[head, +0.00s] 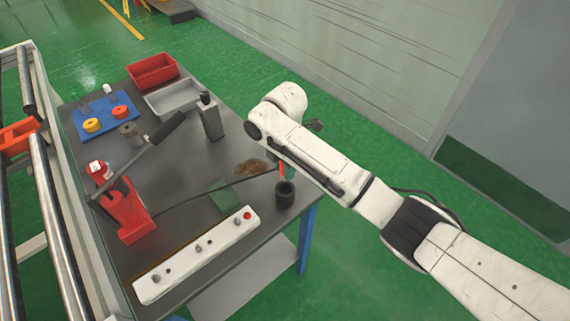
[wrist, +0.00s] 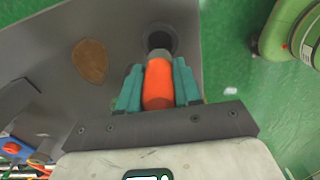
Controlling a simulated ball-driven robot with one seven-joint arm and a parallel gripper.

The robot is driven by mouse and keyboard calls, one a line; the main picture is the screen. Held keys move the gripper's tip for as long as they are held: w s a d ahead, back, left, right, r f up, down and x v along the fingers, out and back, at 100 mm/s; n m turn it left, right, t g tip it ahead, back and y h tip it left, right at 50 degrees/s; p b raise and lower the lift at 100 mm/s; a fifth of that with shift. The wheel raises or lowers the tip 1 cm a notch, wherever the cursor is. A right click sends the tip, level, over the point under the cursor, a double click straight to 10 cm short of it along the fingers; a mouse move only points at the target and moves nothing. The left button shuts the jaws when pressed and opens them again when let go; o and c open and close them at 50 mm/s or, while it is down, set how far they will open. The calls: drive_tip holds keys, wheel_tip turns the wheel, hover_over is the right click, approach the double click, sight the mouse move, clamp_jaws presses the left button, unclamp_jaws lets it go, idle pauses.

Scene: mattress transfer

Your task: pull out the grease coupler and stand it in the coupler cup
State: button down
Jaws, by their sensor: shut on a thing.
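My gripper (wrist: 158,88) is shut on the orange grease coupler (wrist: 158,84), with a teal finger on each side of it. The coupler's grey metal tip points at the mouth of the dark coupler cup (wrist: 162,37) in the wrist view. In the head view the coupler shows as a thin orange piece (head: 282,172) just above the cup (head: 285,196), below my arm. I cannot tell whether the tip is inside the rim. My arm hides most of the gripper in the head view. A dark hose runs across the table towards the coupler.
A red grease pump (head: 127,217) with a long lever stands at the table's left. A white strip with knobs (head: 196,256) lies at the front. A brown stain (head: 251,167) and green pad (head: 223,195) lie near the cup. The cup stands close to the table's right edge.

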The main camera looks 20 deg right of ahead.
drive_tip(key=shift+f+b, duration=1.2)
drive_tip(key=shift+f, duration=1.05)
drive_tip(key=shift+f+b, duration=0.35)
drive_tip(key=shift+f, duration=1.15)
idle(0.8)
drive_tip(key=c, duration=0.7)
unclamp_jaws()
drive_tip(key=shift+r, duration=0.1)
wheel_tip(320, 180, up, 11)
drive_tip(key=shift+f+b, duration=0.15)
drive_tip(key=shift+b, duration=0.2)
